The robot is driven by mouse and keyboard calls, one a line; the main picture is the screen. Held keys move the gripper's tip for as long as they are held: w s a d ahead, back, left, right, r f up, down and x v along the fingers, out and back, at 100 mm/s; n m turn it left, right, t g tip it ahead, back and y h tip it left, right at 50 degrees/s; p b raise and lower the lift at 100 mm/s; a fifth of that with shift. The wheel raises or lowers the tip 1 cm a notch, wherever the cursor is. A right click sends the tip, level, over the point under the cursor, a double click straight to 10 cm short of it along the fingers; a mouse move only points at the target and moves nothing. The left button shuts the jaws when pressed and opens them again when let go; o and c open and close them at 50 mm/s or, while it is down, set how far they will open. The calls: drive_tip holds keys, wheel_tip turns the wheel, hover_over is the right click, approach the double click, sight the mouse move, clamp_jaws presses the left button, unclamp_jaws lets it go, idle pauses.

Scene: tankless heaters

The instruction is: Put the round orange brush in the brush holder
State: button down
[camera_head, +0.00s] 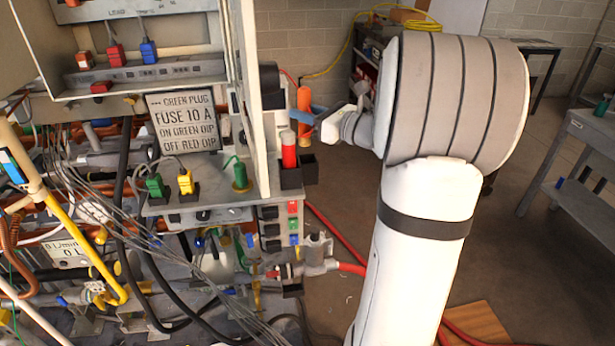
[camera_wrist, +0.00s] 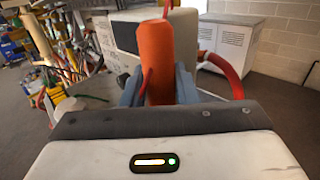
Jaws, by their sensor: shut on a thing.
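The round orange brush (camera_head: 304,98) is upright in the jaws of my gripper (camera_head: 306,115), whose blue fingers close around its middle. In the wrist view the orange brush (camera_wrist: 155,50) stands between the two blue fingers (camera_wrist: 158,88), and a thin red rod shows at its top. The brush holder appears to be the pair of small black cups (camera_head: 310,173) on the side of the panel. The left cup (camera_head: 291,180) has a red cylinder (camera_head: 289,150) standing in it. The right cup lies below the orange brush, with a visible gap; its inside is hard to see.
An open grey cabinet door (camera_head: 258,110) stands just left of the brush. A grey valve with a red hose (camera_head: 345,268) sticks out below the cups. Cables and pipes crowd the left. Open floor lies to the right, before a grey table (camera_head: 590,140).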

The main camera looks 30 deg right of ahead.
sight(308, 135)
drive_tip(key=shift+d+f, duration=0.15)
wheel_tip(308, 135, down, 5)
drive_tip(key=shift+d+f, duration=0.1)
drive_tip(key=shift+f, duration=0.1)
drive_tip(key=shift+s+f+b, duration=0.1)
drive_tip(key=shift+f+b, duration=0.2)
drive_tip(key=shift+f, duration=1.9)
drive_tip(key=shift+f, duration=0.15)
drive_tip(key=c, duration=1.1)
unclamp_jaws()
drive_tip(key=shift+c, duration=0.2)
